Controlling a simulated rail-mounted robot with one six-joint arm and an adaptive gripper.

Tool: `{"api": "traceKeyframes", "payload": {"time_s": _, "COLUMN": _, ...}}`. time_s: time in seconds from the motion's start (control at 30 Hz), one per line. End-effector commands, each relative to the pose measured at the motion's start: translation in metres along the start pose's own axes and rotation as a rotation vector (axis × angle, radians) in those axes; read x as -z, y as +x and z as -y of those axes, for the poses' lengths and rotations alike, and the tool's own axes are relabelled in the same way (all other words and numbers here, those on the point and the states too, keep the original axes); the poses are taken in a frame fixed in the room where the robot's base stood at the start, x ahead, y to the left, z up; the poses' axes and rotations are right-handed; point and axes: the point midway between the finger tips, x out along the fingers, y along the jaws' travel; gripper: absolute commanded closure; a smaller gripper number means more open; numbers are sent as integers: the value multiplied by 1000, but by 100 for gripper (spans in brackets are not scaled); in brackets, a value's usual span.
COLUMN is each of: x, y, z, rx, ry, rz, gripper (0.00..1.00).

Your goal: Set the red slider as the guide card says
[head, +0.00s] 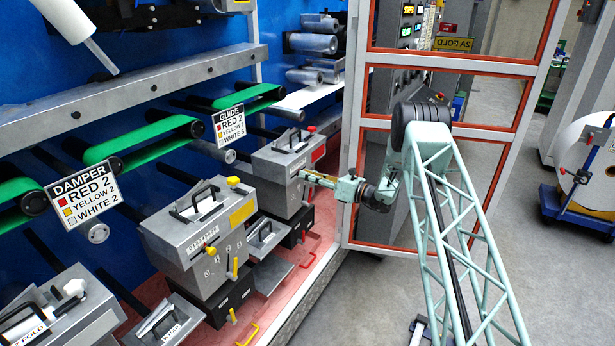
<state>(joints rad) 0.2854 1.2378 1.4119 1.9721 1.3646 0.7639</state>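The guide card (230,125) hangs in front of the blue wall in the head view. It reads RED 2 on its top line, with smaller yellow and white lines below. A small red knob (312,129), which looks like the red slider, sits at the far right edge of the top of a grey box (284,160). The slider's scale marks are too small to read. My gripper (303,176) is in front of the right side of this box, below the red knob and apart from it. Its fingers are too small to tell whether they are open or shut.
A damper card (86,195) hangs at left. Nearer grey boxes carry a yellow knob (211,251) and a white knob (74,288). Green belts (150,140) run above. A white-framed glass guard (352,150) stands behind my arm.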

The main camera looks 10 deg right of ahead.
Motion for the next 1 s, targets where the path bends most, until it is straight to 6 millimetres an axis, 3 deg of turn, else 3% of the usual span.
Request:
{"api": "traceKeyframes", "payload": {"time_s": 0.2, "x": 1, "y": 0, "z": -2, "rx": 0, "ry": 0, "rz": 0, "gripper": 100}}
{"api": "traceKeyframes", "payload": {"time_s": 0.5, "x": 8, "y": 0, "z": -22, "rx": 0, "ry": 2, "rz": -1, "gripper": 100}}
{"api": "traceKeyframes", "payload": {"time_s": 0.8, "x": 8, "y": 0, "z": -23, "rx": 0, "ry": 0, "rz": -1, "gripper": 100}}
{"api": "traceKeyframes", "payload": {"time_s": 0.83, "x": 8, "y": 0, "z": -23, "rx": 0, "ry": 0, "rz": -1, "gripper": 84}}
{"api": "traceKeyframes", "payload": {"time_s": 1.0, "x": 8, "y": 0, "z": -23, "rx": 0, "ry": 0, "rz": 0, "gripper": 72}}
